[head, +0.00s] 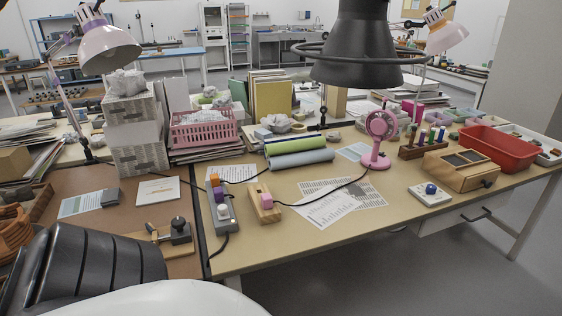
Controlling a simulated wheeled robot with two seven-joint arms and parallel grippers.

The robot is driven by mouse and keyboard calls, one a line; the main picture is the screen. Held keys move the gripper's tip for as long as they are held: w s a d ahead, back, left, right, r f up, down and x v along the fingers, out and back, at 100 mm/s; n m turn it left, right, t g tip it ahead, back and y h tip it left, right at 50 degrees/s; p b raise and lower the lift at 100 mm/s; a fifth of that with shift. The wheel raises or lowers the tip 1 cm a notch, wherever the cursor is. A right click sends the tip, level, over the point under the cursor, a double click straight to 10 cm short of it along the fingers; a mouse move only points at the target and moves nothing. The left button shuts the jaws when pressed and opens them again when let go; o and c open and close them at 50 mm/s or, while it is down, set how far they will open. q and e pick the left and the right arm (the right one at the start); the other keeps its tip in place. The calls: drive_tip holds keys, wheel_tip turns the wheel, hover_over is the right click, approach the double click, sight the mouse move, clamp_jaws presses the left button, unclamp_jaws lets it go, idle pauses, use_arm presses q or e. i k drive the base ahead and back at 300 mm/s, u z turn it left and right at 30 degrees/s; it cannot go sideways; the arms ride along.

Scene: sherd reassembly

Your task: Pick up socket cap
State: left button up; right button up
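I cannot make out for certain which thing is the socket cap. A grey power strip (222,214) lies on the left part of the tan table, running front to back. An orange plug (214,179), a dark block (218,193) and a white round-topped piece (223,210) sit along its top. Just right of it, a wooden block (259,206) holds a small pink piece (266,200). Neither of my grippers shows in the head view.
Printed sheets (334,199) lie mid-table beside a pink fan (380,138). A black cable crosses the table. Green and grey rolls (297,150) lie behind. A wooden box (461,169) and red tray (497,148) stand right. A large black hood (360,50) hangs above.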

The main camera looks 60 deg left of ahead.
sight(223, 214)
drive_tip(key=i, duration=0.75)
drive_tip(key=u, duration=2.9)
